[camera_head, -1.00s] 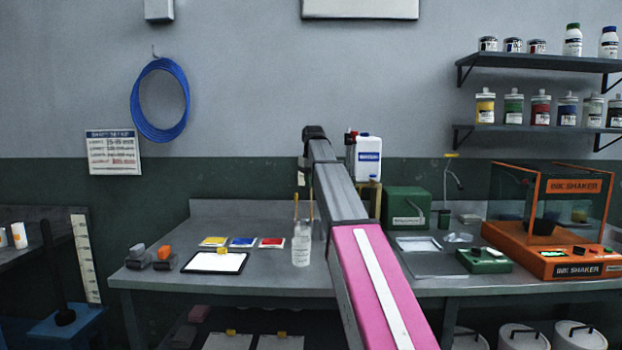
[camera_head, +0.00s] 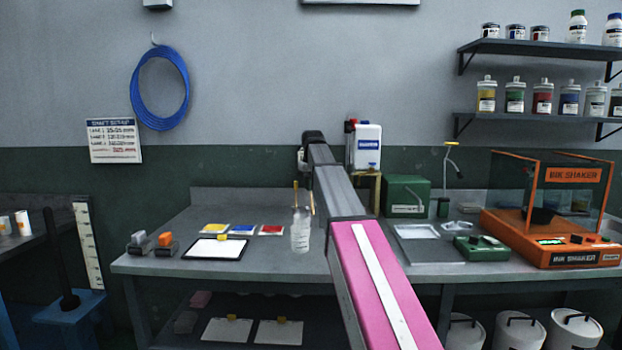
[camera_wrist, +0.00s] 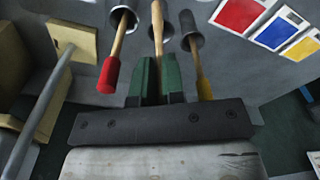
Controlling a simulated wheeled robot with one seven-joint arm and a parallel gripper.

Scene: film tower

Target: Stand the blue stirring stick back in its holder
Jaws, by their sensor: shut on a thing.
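In the wrist view, my gripper (camera_wrist: 159,78) has green fingers shut on a bare wooden stick (camera_wrist: 157,22), which runs up between two others. Its coloured end is hidden by the fingers, so no blue shows. A red-ended stick (camera_wrist: 108,76) leans in the left grey tube of the holder (camera_wrist: 115,17). A yellow-ended stick (camera_wrist: 204,87) is at the right grey tube. A dark opening shows behind the held stick; I cannot tell whether the stick is inside it. In the head view, sticks (camera_head: 295,196) show above a pale container (camera_head: 300,238) beside my arm; my gripper is hidden there.
Yellow, blue and red cards (camera_head: 243,230) and a clipboard (camera_head: 215,248) lie left of the container. A white jug (camera_head: 367,147), green box (camera_head: 405,194) and orange ink shaker (camera_head: 550,245) stand to the right. In the wrist view, a pale block and rod (camera_wrist: 72,40) are at left.

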